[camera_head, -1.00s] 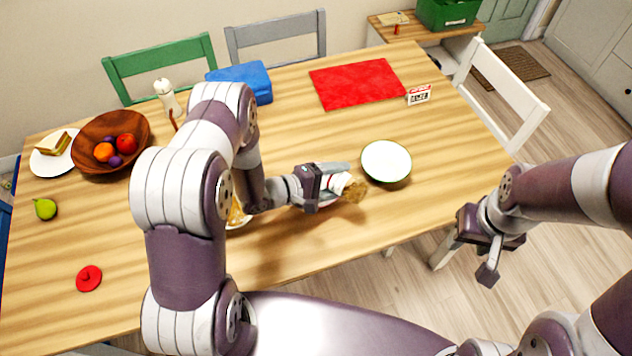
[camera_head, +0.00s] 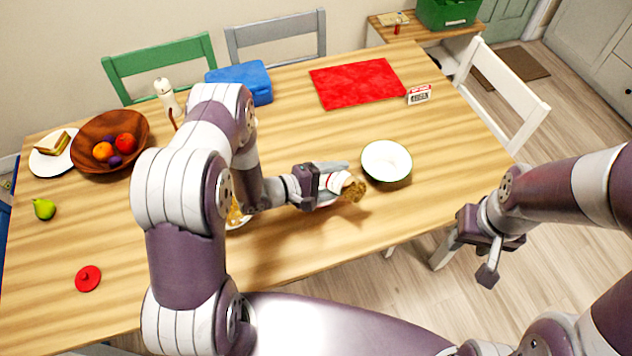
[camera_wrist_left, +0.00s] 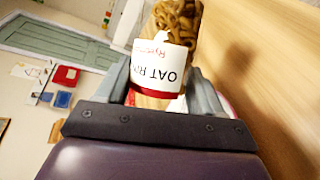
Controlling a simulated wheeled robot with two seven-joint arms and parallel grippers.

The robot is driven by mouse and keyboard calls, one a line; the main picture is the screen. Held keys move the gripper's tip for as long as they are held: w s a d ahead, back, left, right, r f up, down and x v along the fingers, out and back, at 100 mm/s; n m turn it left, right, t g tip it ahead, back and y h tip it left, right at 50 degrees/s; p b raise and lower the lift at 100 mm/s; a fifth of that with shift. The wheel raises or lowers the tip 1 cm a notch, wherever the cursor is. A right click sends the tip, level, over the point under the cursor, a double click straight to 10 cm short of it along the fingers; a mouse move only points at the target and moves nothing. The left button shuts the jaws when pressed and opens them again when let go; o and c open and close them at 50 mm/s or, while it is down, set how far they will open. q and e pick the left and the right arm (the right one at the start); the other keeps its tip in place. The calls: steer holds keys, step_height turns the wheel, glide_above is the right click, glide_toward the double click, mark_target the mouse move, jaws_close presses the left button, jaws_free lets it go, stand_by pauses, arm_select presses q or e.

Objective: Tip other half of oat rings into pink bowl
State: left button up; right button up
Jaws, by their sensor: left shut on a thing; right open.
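My left gripper (camera_head: 328,180) is shut on the oat rings jar (camera_head: 340,184), holding it tipped on its side above the table. The jar has a white label reading "OAT R…" and a red band in the left wrist view (camera_wrist_left: 160,62). Brown rings fill its mouth end (camera_wrist_left: 178,20). No ring is seen falling. I cannot make out the pink bowl clearly; a thin pale pink rim (camera_wrist_left: 226,104) shows beside one finger in the left wrist view, mostly hidden. My right gripper (camera_head: 482,258) is open and empty, off the table's right front edge.
A pale dish with golden contents (camera_head: 238,213) is partly hidden behind my left arm.

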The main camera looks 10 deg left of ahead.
arm_select(q)
steer(key=shift+a+f+n+b, duration=0.15)
steer(key=shift+f+n+b, duration=0.05)
steer(key=shift+n+b, duration=0.1)
stand_by(1.1)
steer(key=shift+w+a+r+n+t+h, duration=0.35)
steer(key=shift+a+r+n+h, duration=0.3)
steer(key=shift+n+h, duration=0.45)
stand_by(3.8)
